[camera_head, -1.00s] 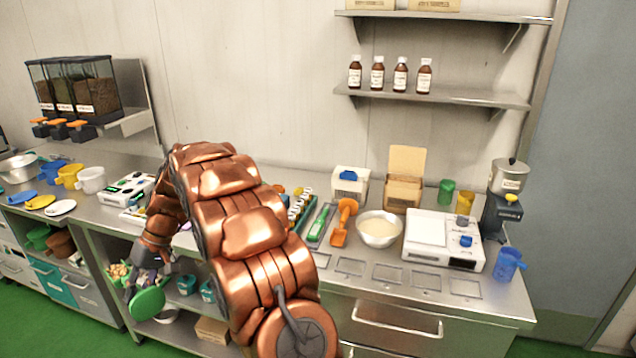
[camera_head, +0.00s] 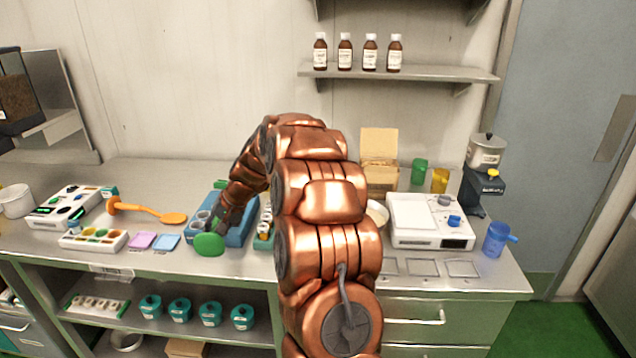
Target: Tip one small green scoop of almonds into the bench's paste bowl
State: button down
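My gripper (camera_head: 217,226) is at the left end of my copper-coloured arm, over the front of the bench. It appears shut on a green scoop, whose rounded green end (camera_head: 209,244) shows just below the dark fingers. The fingers are small and partly hidden, and I cannot see whether the scoop holds almonds. The paste bowl (camera_head: 378,212) stands on the bench to the right, mostly hidden behind my arm; only its right edge and some pale paste show. The gripper is well to its left.
A blue tray (camera_head: 239,236) stands right by the gripper. An orange ladle (camera_head: 150,210) lies to the left. A white scale (camera_head: 430,222) stands right of the bowl, with an open cardboard box (camera_head: 380,160) behind. A blue jug (camera_head: 497,238) is near the right edge.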

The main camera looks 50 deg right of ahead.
jog(key=shift+s+d+r+m+h+b, duration=0.3)
jog(key=shift+s+d+m+h+b, duration=0.95)
jog(key=shift+d+m, duration=3.2)
jog(key=shift+s+d+r+m+h+b, duration=0.5)
jog(key=shift+d+m+h, duration=1.45)
jog(key=shift+d, duration=4.75)
jog(key=shift+s+d+r+m+h+b, duration=0.1)
jog(key=shift+s+d+m+h+b, duration=1.05)
jog(key=shift+d+m, duration=3.4)
jog(key=s+d+r+m+t+y+p, duration=0.2)
jog(key=s+d+r+t+y, duration=0.3)
jog(key=s+d+r+t, duration=0.3)
jog(key=shift+s+d+r+t+p, duration=0.3)
jog(key=shift+d+r+t+p, duration=0.15)
jog(key=shift+d+p, duration=0.3)
